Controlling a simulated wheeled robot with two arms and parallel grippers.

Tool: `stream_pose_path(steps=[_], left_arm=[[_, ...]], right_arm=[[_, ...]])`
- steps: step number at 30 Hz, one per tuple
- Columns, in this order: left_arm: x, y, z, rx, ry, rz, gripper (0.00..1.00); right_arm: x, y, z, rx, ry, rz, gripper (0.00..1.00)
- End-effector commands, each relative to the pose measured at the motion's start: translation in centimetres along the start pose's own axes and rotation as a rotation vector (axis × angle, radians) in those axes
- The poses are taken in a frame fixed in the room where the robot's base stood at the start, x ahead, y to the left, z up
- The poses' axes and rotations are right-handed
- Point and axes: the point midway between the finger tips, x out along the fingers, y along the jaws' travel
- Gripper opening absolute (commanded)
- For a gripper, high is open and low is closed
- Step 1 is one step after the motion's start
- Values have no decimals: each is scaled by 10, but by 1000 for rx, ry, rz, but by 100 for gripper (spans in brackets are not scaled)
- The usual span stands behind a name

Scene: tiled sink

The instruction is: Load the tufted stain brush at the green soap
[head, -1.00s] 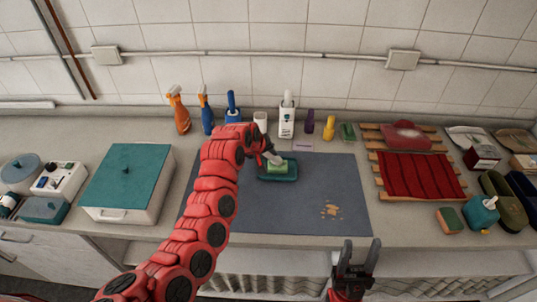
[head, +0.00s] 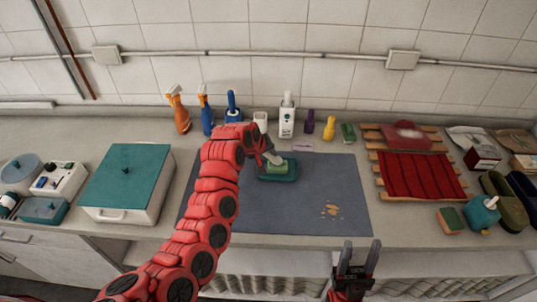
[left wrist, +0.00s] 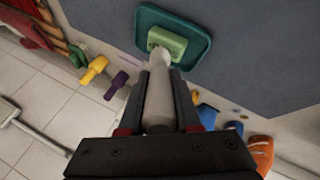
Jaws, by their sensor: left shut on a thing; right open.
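The green soap (head: 281,168) sits in a teal dish (head: 291,177) on the grey mat; it also shows in the left wrist view (left wrist: 168,42). My left gripper (head: 266,156) is shut on the handle of the stain brush (left wrist: 160,95), a pale, greyish rod seen between the fingers in the left wrist view. The brush's far end reaches the near side of the soap in that view; its bristles are not clear, and I cannot tell whether they press on it. My right gripper (head: 357,256) is open and empty at the counter's front edge.
The grey mat (head: 240,205) has a tan stain (head: 330,210) at its right. Bottles, including a white one (head: 287,118), line the back. A teal-lidded box (head: 127,180) stands left; a red cloth (head: 418,175) on a wooden rack lies right.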

Motion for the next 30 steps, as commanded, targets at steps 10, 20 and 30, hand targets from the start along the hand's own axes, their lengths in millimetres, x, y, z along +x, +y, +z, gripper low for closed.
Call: stream_pose_path(steps=[10, 20, 30], left_arm=[[-6, 3, -2, 0, -3, -3, 0], [-32, 17, -14, 1, 2, 0, 0], [-55, 29, -23, 0, -2, -2, 0]], right_arm=[[1, 0, 0, 0, 0, 0, 50], [3, 0, 0, 0, 0, 0, 50], [6, 0, -1, 0, 0, 0, 50]])
